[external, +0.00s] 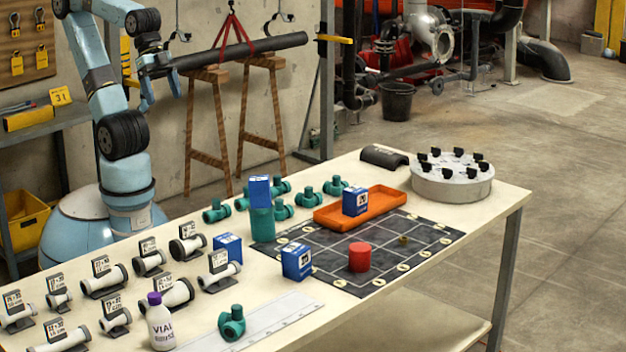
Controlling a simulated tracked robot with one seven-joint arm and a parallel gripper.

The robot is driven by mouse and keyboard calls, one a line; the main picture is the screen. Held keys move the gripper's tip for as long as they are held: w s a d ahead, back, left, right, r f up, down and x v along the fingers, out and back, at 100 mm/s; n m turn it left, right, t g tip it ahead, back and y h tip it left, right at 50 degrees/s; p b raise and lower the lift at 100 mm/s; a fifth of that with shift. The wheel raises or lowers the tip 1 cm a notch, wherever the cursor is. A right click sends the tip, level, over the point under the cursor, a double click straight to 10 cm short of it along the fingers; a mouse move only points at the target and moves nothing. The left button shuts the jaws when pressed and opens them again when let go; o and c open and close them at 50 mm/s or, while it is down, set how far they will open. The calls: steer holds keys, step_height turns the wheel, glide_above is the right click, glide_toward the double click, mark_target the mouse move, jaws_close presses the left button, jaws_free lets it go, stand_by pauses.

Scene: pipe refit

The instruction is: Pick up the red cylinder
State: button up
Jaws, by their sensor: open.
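The red cylinder (359,257) stands upright on the dark grid mat (330,277), towards the mat's front middle. My gripper (162,98) is at the upper left, high above and behind the table's far left side, well apart from the cylinder. Its fingers point down, spread apart, with nothing seen between them. Nothing hides the cylinder.
Beside the cylinder are a blue box (297,262), a small brass piece (403,240) and an orange tray (360,207). A green cylinder (262,222) with a blue box on top stands at the mat's left edge. Several white pipe pieces with labels fill the table's left.

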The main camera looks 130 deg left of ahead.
steer(key=w+a+f+n+h, duration=0.15)
steer(key=w+n, duration=0.35)
steer(key=w, duration=0.5)
steer(key=w+f+n+g+h, duration=0.1)
steer(key=w+f+n+h, duration=0.25)
steer(key=w, duration=0.65)
steer(key=w+a+f+n+h, duration=0.15)
steer(key=w+n, duration=0.35)
steer(key=w, duration=0.5)
steer(key=n+t+h, duration=0.1)
steer(key=n+t, duration=0.5)
steer(key=n, duration=0.9)
glide_toward(363, 257)
steer(key=shift+w+d+f+m+h, duration=0.15)
steer(key=shift+w+d+f, duration=0.25)
steer(key=shift+w+f, duration=0.2)
steer(key=shift+w+d+f+m+h, duration=0.1)
steer(key=shift+w+d+f, duration=0.3)
steer(key=shift+w+f, duration=0.2)
steer(key=shift+r+x, duration=0.15)
steer(key=shift+x, duration=1.25)
steer(key=shift+r+x, duration=0.15)
steer(key=shift+x, duration=1.2)
steer(key=shift+w+d, duration=0.1)
steer(key=c, duration=1.6)
steer(key=shift+o, duration=0.2)
